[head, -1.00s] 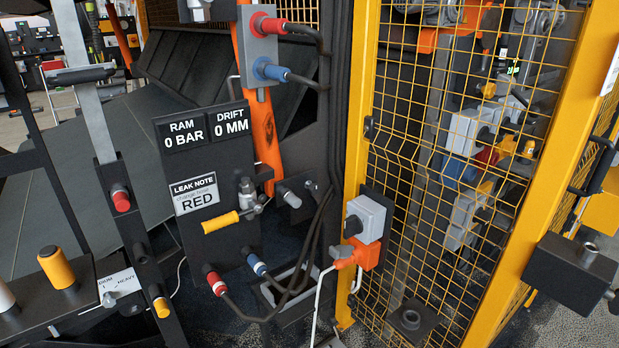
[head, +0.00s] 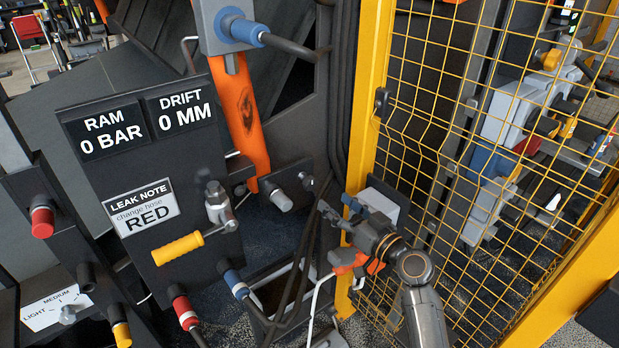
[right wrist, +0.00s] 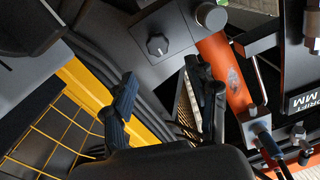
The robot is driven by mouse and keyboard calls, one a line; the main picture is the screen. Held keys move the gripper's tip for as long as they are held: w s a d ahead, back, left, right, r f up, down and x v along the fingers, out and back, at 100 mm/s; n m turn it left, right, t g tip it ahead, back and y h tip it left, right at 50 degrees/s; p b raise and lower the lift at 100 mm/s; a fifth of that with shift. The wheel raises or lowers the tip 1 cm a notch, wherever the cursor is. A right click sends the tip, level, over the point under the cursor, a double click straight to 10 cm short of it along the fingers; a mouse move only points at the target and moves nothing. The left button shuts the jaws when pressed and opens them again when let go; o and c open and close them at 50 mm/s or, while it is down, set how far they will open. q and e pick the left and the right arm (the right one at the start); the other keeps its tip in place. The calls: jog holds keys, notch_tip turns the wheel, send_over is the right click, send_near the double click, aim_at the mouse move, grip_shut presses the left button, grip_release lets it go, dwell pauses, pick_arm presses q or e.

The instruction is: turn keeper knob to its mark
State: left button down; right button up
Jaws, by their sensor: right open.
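I see no label or mark for the knob. My right gripper (head: 338,208) is open, in front of the yellow cage post, just right of and below the plate. In the wrist view its two fingers (right wrist: 165,95) are spread and empty, apart from the knob. My left gripper is not in view.
A grey cylinder stub (head: 280,200) projects from the same plate. A yellow-handled valve (head: 178,248) is on the panel at left. Black hoses (head: 296,270) hang close to my right gripper. The yellow mesh cage (head: 465,150) stands to its right.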

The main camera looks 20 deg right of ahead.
aim_at(313, 184)
jog(key=x, duration=0.6)
jog(key=shift+w, duration=0.2)
jog(key=x, duration=0.3)
jog(key=shift+w+f, duration=0.2)
jog(key=shift+w, duration=0.1)
jog(key=shift+w+a, duration=0.25)
jog(key=shift+w, duration=0.3)
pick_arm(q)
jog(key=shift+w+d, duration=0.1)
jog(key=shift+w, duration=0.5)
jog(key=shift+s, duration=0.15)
pick_arm(e)
jog(key=shift+c, duration=1)
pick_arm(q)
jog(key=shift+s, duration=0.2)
pick_arm(e)
jog(key=c, duration=1)
